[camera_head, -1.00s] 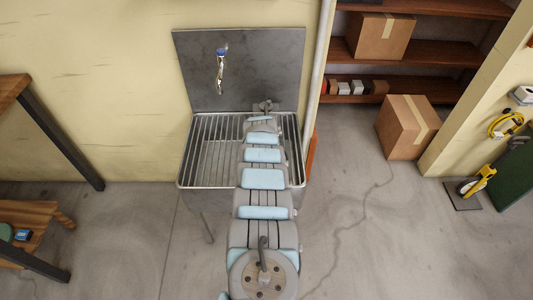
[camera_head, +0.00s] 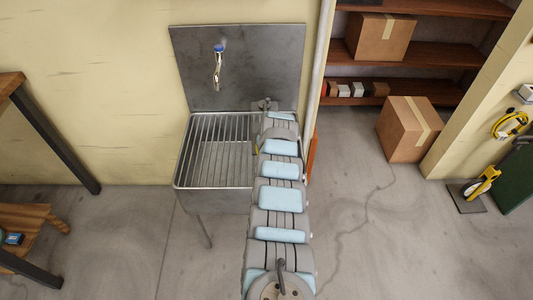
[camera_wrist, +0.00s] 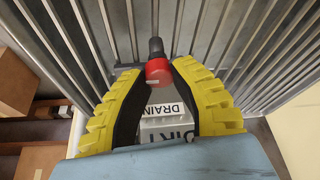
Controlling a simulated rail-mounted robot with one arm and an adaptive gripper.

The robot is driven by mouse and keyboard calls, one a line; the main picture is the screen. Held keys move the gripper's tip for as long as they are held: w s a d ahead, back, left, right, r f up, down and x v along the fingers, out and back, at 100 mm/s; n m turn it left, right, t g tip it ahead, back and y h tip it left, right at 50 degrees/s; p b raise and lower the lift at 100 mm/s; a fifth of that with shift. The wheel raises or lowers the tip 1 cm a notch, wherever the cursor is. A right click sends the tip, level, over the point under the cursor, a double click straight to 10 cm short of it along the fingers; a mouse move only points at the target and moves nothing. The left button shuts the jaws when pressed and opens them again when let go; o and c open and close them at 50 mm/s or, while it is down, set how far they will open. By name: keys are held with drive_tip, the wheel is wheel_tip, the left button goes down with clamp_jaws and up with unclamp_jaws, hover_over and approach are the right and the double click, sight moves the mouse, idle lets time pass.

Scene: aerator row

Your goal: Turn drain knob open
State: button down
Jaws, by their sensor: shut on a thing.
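A red drain knob (camera_wrist: 158,72) on a dark stem shows at the upper middle of the wrist view, beside the metal slats. My gripper (camera_wrist: 160,68) has its two yellow ribbed fingers closed in on either side of the knob, their dark inner pads at it. A white label reading "DRAIN" (camera_wrist: 165,109) shows between the fingers, below the knob, partly covered by them. In the head view the knob is hidden by my arm, and only a sliver of yellow shows at its left edge.
A slatted metal sink (camera_head: 212,150) stands against the wall, with a blue-topped faucet (camera_head: 218,68) on its backplate (camera_head: 255,62). A cardboard box (camera_head: 408,129) sits on the floor by the shelves (camera_head: 408,85). A wooden table (camera_head: 10,83) stands at left.

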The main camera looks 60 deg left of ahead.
drive_tip(key=c, duration=0.8)
unclamp_jaws()
drive_tip(key=shift+v, duration=5.95)
drive_tip(key=shift+a+r, duration=0.1)
